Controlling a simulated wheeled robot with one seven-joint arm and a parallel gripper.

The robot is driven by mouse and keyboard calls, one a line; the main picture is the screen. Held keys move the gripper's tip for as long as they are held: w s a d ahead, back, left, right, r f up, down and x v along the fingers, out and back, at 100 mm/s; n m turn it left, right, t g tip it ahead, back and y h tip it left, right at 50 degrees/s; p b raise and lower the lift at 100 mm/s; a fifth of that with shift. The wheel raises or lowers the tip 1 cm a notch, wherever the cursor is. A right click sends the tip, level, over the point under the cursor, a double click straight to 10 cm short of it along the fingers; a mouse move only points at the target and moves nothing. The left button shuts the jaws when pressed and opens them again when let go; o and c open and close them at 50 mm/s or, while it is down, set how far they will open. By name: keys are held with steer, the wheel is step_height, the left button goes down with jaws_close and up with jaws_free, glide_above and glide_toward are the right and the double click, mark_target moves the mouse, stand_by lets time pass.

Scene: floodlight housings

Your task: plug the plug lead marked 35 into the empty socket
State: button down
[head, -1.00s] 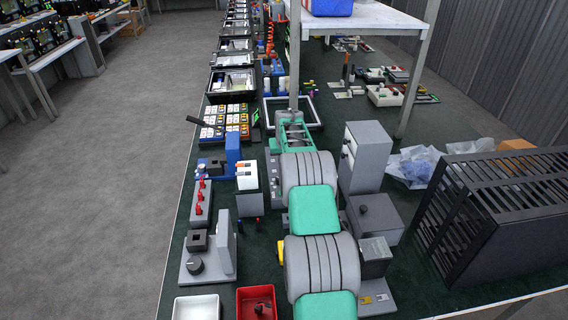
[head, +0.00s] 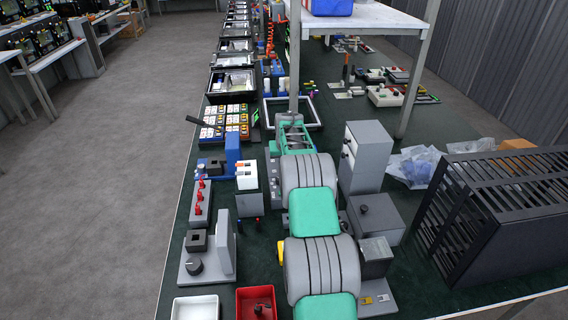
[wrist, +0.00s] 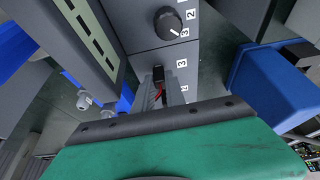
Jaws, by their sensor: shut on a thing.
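My gripper (wrist: 168,93) shows in the wrist view beyond the green arm part. Its grey fingers are shut on a small black plug (wrist: 157,74) with a bit of red lead (wrist: 164,98) between them. The plug is at the face of a dark grey panel (wrist: 143,24), beside printed numbers. I cannot tell whether it touches the panel or sits in a socket. The marking 35 cannot be read, and the socket opening is hidden. In the head view, my own arm covers most of the gripper.
A black knob (wrist: 172,22) stands out from the panel above the plug. A blue block (wrist: 268,88) is at the right in the wrist view. In the head view, a tall grey box (head: 366,158) stands right of my arm, and a black slatted cage (head: 490,215) farther right.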

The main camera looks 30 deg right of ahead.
steer(key=shift+f, duration=0.15)
steer(key=c, duration=1.3)
jaws_free()
steer(key=b+v, duration=0.2)
steer(key=v, duration=0.6)
steer(key=s+a+r+n, duration=0.1)
steer(key=s+a+r, duration=0.25)
steer(key=a, duration=0.35)
steer(key=s+a+r+n+y, duration=0.1)
steer(key=s+a+r, duration=0.25)
steer(key=a, duration=0.25)
steer(key=s+a+r+n, duration=0.1)
steer(key=s+a+r, duration=0.25)
steer(key=a, duration=0.35)
steer(key=s+a+f, duration=0.1)
steer(key=s+a, duration=0.3)
steer(key=s, duration=0.3)
steer(key=s+a+f+n, duration=0.1)
steer(key=s+a+f, duration=0.1)
steer(key=s+a, duration=0.3)
steer(key=s+a+f+n+y, duration=0.1)
steer(key=s+a, duration=0.3)
steer(key=s, duration=0.7)
steer(key=shift+s+a+f+g+p, duration=0.15)
steer(key=shift+s+f+g+p, duration=0.15)
steer(key=shift+f, duration=0.35)
